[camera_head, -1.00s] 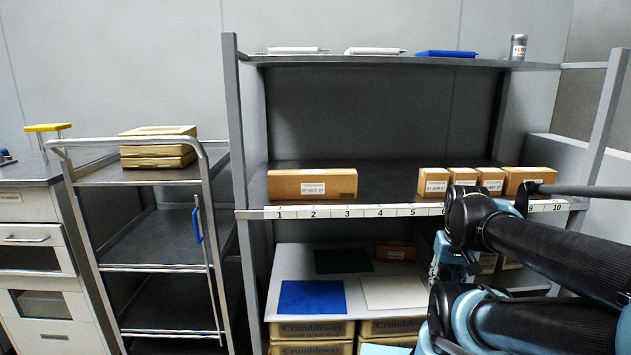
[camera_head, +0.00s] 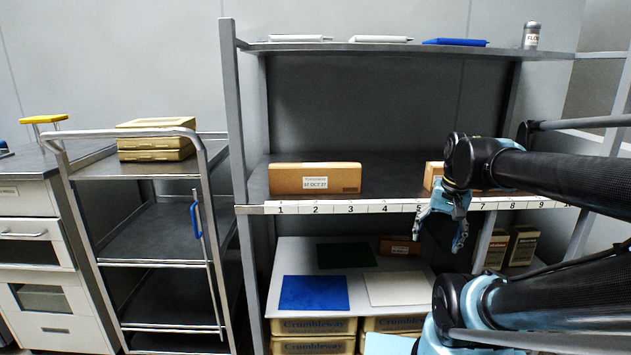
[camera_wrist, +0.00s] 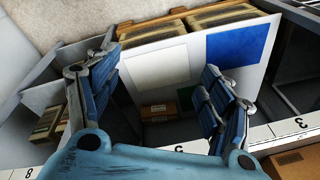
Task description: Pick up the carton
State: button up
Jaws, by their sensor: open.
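Several brown cartons are in view, and I cannot tell which one is meant. A long carton with a white date label (camera_head: 315,179) lies on the middle shelf above marks 1 to 3. Another carton (camera_head: 432,176) shows partly behind my arm. A small carton (camera_head: 399,246) lies at the back of the lower board; it also shows in the wrist view (camera_wrist: 158,111), between my fingers but beyond them. My gripper (camera_head: 440,232) is open and empty, pointing down in front of the shelf edge near mark 5; its spread fingers show in the wrist view (camera_wrist: 158,65).
The numbered shelf edge (camera_head: 350,208) is close to my gripper. The lower board carries a blue sheet (camera_head: 314,293), a white sheet (camera_head: 398,288) and a dark green sheet (camera_head: 346,256). Boxes (camera_head: 523,246) stand at lower right. A cart (camera_head: 95,170) stands left.

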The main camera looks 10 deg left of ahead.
jog(key=w+a+r+m+g+y, duration=0.15)
jog(key=w+a+r+m, duration=0.45)
jog(key=w+a+r, duration=0.7)
jog(key=m+g+y, duration=0.2)
jog(key=m, duration=0.5)
send_near(317, 165)
jog(key=x, duration=0.9)
jog(key=shift+s+a+f, duration=0.1)
jog(key=shift+a+f, duration=0.1)
jog(key=shift+f, duration=0.15)
jog(key=shift+t, duration=0.25)
jog(key=shift+x, duration=2.6)
jog(key=shift+r, duration=0.1)
jog(key=c, duration=1.5)
jog(key=shift+r, duration=0.1)
